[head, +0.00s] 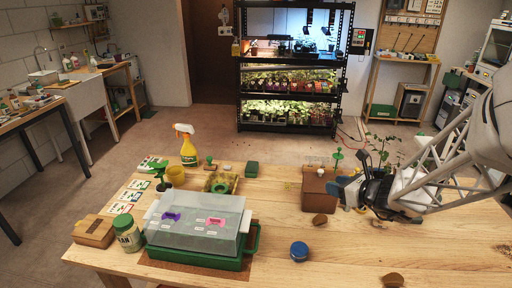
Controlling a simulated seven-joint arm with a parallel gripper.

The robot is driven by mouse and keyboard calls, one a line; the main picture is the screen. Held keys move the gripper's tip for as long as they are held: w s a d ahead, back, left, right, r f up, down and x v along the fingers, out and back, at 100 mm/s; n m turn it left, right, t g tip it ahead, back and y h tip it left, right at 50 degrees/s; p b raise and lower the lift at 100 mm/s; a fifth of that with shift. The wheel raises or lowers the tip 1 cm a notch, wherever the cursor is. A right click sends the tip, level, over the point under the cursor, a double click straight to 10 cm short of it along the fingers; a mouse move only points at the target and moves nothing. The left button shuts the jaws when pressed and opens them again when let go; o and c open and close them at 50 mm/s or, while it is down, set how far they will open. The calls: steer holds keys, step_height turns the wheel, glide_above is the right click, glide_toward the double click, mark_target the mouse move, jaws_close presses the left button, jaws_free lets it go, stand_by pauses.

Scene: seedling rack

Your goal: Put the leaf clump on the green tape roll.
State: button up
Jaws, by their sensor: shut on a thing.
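My gripper (346,189) is at the right of the table, its blue-grey fingers pointing left against the view of a brown box's right side. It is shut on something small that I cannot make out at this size. I cannot pick out the leaf clump with certainty. A leafy green plant (383,150) shows behind my gripper, its base hidden by the arm. Two brown lumps lie on the table, one (320,219) below the gripper and one (393,280) at the front edge.
The brown box (316,194) stands left of my gripper. A blue round lid or roll (300,251) lies front centre. A clear-lidded green propagator (195,258), a jar (128,234) and a yellow spray bottle (188,150) stand left. The table's front right is mostly clear.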

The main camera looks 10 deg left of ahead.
steer(key=w+a+n+g+y, duration=0.2)
steer(key=w+a+n, duration=0.1)
steer(key=w+a, duration=0.55)
steer(key=n+g+y, duration=0.2)
steer(key=n+g, duration=0.4)
steer(key=g, duration=0.2)
glide_above(222, 189)
step_height(222, 189, down, 3)
steer(key=shift+w+f, duration=0.15)
steer(key=shift+f, duration=2.2)
steer(key=shift+f, duration=0.1)
steer(key=shift+f, duration=3)
steer(key=shift+f, duration=1.9)
